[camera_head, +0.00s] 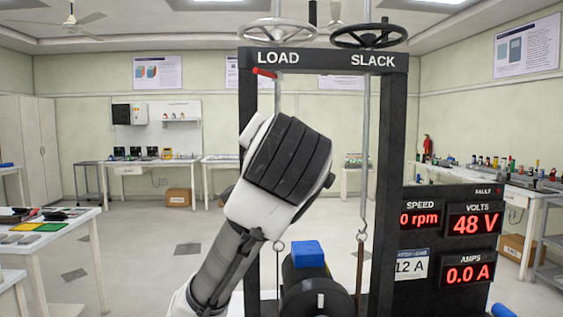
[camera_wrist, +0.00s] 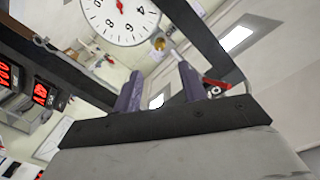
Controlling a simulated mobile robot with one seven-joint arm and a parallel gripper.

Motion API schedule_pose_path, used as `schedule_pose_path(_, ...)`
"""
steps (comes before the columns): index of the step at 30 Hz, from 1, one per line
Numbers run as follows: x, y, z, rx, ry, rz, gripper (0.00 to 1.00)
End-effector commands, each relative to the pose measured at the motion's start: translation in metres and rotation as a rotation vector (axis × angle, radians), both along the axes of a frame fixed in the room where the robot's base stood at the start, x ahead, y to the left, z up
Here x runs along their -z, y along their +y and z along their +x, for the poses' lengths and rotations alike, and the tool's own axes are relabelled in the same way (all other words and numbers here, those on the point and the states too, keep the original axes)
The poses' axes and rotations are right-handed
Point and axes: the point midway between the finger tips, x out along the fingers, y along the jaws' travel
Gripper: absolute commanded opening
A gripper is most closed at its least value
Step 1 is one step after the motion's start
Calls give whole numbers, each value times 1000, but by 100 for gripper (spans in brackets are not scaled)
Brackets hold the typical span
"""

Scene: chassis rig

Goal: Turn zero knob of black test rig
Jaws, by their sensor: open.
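The black test rig (camera_head: 388,130) stands ahead, its crossbar lettered LOAD and SLACK. In the wrist view, a white round dial (camera_wrist: 118,18) with a red needle is cut off by the top edge. A small brass-coloured knob (camera_wrist: 158,43) sits by the dial's rim and looks like the zero knob. My gripper (camera_wrist: 160,74) is open and empty, its two purple-grey fingers pointing toward the knob. The knob appears beyond the fingertips, roughly between them; the exact distance cannot be told. In the head view, the dial, the knob and my fingers do not show; my arm covers the rig's middle.
A pale handwheel (camera_head: 277,29) and a black handwheel (camera_head: 369,36) top the rig. A red-lit display panel (camera_head: 445,245) is at right, reading 0 rpm, 48 V and 0.0 A. A blue block (camera_head: 308,253) sits low inside the frame. Workbenches line the walls.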

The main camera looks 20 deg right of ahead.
Motion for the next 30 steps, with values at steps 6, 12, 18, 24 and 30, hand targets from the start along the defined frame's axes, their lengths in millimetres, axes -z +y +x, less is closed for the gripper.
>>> schedule_pose_path(6, -1, 8, -26, 1, -2, -1, 42)
schedule_pose_path(12, -2, 10, -31, 0, 2, -1, 42)
schedule_pose_path(18, -2, 10, -30, 0, 2, -1, 42)
schedule_pose_path(24, -2, 14, -28, 1, -6, -14, 42)
schedule_pose_path(30, -12, 73, 0, 2, -149, -219, 42)
